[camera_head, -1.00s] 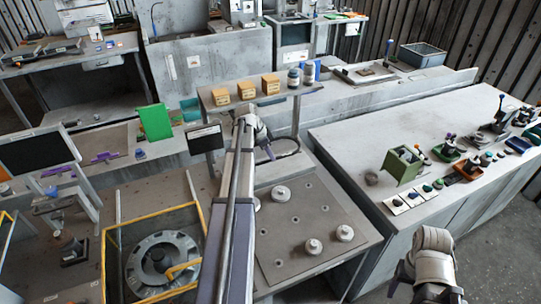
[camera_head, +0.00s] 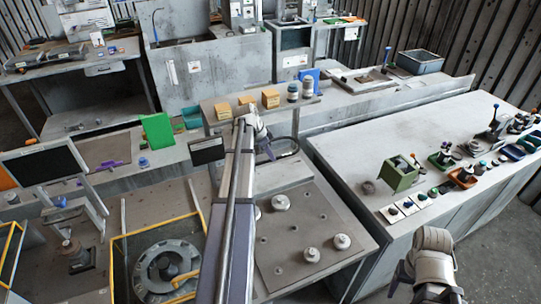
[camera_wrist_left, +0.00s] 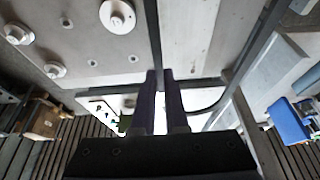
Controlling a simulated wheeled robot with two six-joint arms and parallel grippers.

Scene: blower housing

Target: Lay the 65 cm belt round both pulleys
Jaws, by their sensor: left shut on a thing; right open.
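My left gripper (camera_head: 268,150) is at the end of the long arm, above the back edge of the hole-dotted plate (camera_head: 300,225). Its two fingers also show in the left wrist view (camera_wrist_left: 160,100); they are shut on a thin dark strip, apparently the belt. A dark loop (camera_head: 290,153) shows right of the gripper; I cannot tell whether all of it is belt. Pale round discs stand on the plate: one at the back (camera_head: 280,202) and two in front (camera_head: 311,254) (camera_head: 342,241). I cannot tell which are the pulleys. My right arm shows at the lower right; its fingers are out of view.
A shelf (camera_head: 310,101) with yellow boxes (camera_head: 270,98) and jars stands behind the plate. A yellow-framed round housing (camera_head: 168,268) is left of my arm. The bench (camera_head: 350,135) at the right holds a green box (camera_head: 399,174) and several small parts; its left part is mostly clear.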

